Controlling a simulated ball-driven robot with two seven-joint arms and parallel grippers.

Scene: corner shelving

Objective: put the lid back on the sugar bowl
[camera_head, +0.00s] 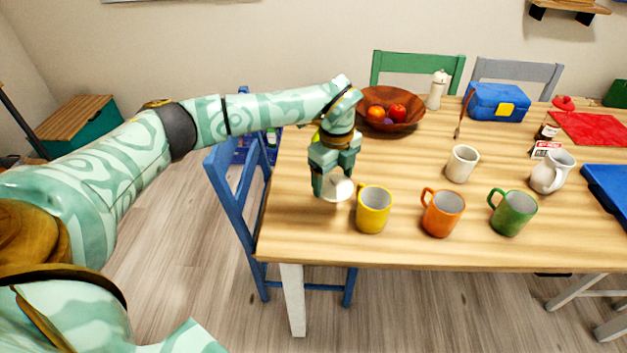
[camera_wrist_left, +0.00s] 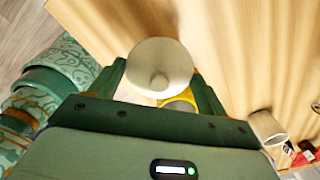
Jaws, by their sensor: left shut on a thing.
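My left gripper (camera_head: 333,186) points down over the table's left front corner, just left of the yellow mug. It is shut on a round white lid (camera_head: 338,189). In the left wrist view the lid (camera_wrist_left: 160,68) shows its small knob, between the fingers. A small white open-topped vessel without a visible handle (camera_head: 462,163), which looks like the sugar bowl, stands upright to the right, behind the mugs. It also shows at the right of the left wrist view (camera_wrist_left: 268,128). The lid and this bowl are well apart. My right gripper is not in view.
A yellow mug (camera_head: 373,209), an orange mug (camera_head: 442,213) and a green mug (camera_head: 513,212) line the front. A white jug (camera_head: 552,172) stands right of the bowl. A fruit bowl (camera_head: 407,124) and blue box (camera_head: 497,103) are behind. Table between fruit bowl and mugs is clear.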

